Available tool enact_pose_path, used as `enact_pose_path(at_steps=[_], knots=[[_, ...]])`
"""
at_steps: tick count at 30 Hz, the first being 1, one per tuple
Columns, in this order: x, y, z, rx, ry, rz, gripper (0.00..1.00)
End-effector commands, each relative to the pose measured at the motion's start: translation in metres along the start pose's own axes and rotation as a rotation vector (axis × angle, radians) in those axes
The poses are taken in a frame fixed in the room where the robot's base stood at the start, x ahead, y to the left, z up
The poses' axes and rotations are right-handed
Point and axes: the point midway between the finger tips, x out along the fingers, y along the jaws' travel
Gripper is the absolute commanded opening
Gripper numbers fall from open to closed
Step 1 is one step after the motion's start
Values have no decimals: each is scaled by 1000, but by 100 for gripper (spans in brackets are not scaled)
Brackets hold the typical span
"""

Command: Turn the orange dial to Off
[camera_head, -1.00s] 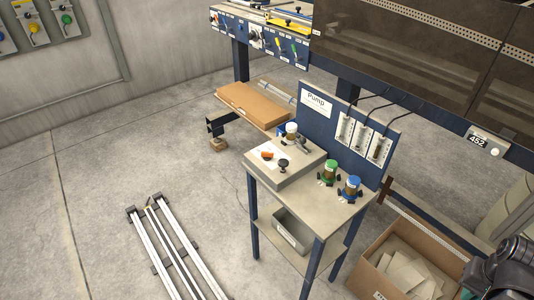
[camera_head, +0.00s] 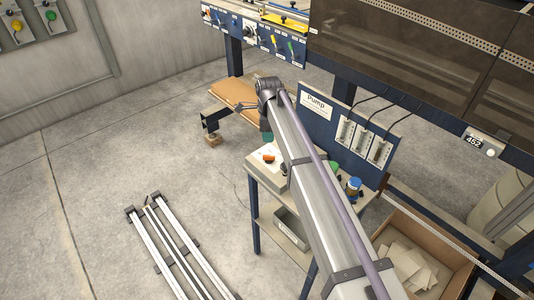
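The orange dial (camera_head: 268,158) sits on the light top panel of a control box (camera_head: 260,170) on the pump stand. It is small here, and its pointer setting cannot be read. My arm reaches in from the lower right across the stand. Its wrist is above and behind the dial, over the far side of the box. My gripper (camera_head: 241,106) shows as small dark prongs left of the wrist, in front of the cardboard. It is apart from the dial, and its opening is too small to judge. A black knob beside the dial is largely hidden by the arm.
The blue Pump panel (camera_head: 317,103) stands behind the box. A blue-capped valve (camera_head: 353,187) is right of my arm, with a green one partly hidden. An open cardboard box (camera_head: 420,262) is at lower right. White rails (camera_head: 170,245) lie on the floor; the floor around them is clear.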

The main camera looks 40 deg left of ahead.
Motion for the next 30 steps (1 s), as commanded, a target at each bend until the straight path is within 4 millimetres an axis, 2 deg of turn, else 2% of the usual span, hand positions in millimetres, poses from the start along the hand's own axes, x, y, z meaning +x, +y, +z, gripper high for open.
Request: enact_pose_path(at_steps=[5, 8, 15, 18, 21, 28, 30], knots=[[13, 0, -1, -1, 0, 0, 38], [31, 0, -1, -2, 0, 0, 38], [89, 0, -1, -3, 0, 0, 38], [105, 0, -1, -3, 0, 0, 38], [111, 0, -1, -3, 0, 0, 38], [108, 0, -1, -3, 0, 0, 38], [108, 0, -1, -3, 0, 0, 34]])
